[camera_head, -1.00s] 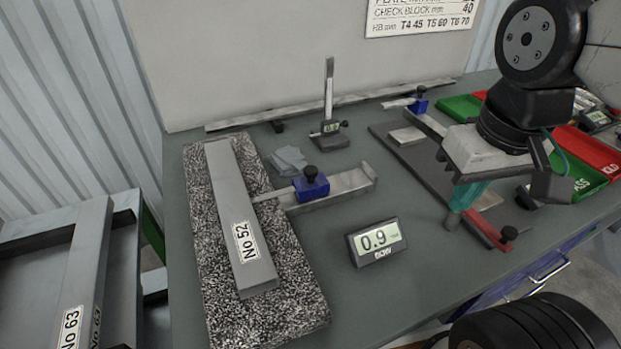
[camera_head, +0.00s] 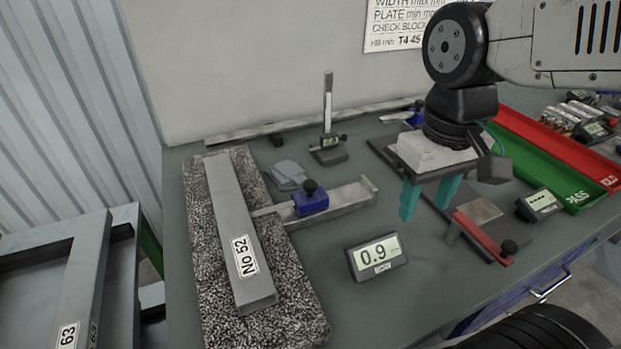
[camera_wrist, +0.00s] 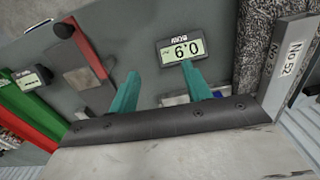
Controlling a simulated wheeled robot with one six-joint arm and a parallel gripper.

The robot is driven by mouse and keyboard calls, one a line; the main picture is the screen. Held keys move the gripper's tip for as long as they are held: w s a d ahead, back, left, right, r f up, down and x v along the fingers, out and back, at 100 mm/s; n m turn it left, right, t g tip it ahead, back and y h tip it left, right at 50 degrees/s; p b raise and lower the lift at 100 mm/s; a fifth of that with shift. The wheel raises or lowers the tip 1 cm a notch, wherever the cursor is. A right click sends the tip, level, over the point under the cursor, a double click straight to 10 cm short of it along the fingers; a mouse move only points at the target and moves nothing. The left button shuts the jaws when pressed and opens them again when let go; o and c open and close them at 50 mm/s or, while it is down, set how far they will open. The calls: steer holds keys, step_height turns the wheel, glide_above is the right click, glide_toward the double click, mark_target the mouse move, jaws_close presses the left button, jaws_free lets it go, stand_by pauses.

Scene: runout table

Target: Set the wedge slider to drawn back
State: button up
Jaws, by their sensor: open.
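The wedge slider is a blue block (camera_head: 312,203) with a black knob, on a flat steel rail (camera_head: 350,197). Its thin tongue reaches left to the grey bar marked No 52 (camera_head: 233,215); I cannot tell whether it touches the bar. A display (camera_head: 377,257) in front of the rail reads 0.9; it also shows in the wrist view (camera_wrist: 181,51). My gripper (camera_head: 428,204) is open and empty, its teal fingers pointing down to the right of the rail's end. In the wrist view its fingers (camera_wrist: 160,78) are apart, and a blue patch shows partly hidden behind one.
The bar lies on a speckled granite slab (camera_head: 300,320). A grey cloth (camera_head: 287,173) and an upright gauge (camera_head: 328,145) stand behind the rail. A red-armed fixture (camera_head: 482,238) and green tray (camera_head: 560,180) are at right. The table between rail and fixture is mostly clear.

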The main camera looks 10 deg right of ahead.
mark_target(310, 183)
steer(key=w+a+n, duration=0.2)
steer(key=w+a, duration=0.2)
steer(key=w, duration=0.2)
steer(key=w+a+n, duration=0.3)
steer(key=w+a, duration=0.2)
steer(key=w, duration=0.1)
steer(key=w+a+n, duration=0.2)
steer(key=w+a, duration=0.2)
steer(key=w, duration=0.1)
steer(key=shift+w+a+f+n, duration=0.1)
steer(key=shift+w+a+n, duration=0.05)
steer(key=shift+w+n, duration=0.25)
steer(key=shift+s+f, duration=0.15)
step_height(310, 183, down, 8)
steer(key=shift+r, duration=0.2)
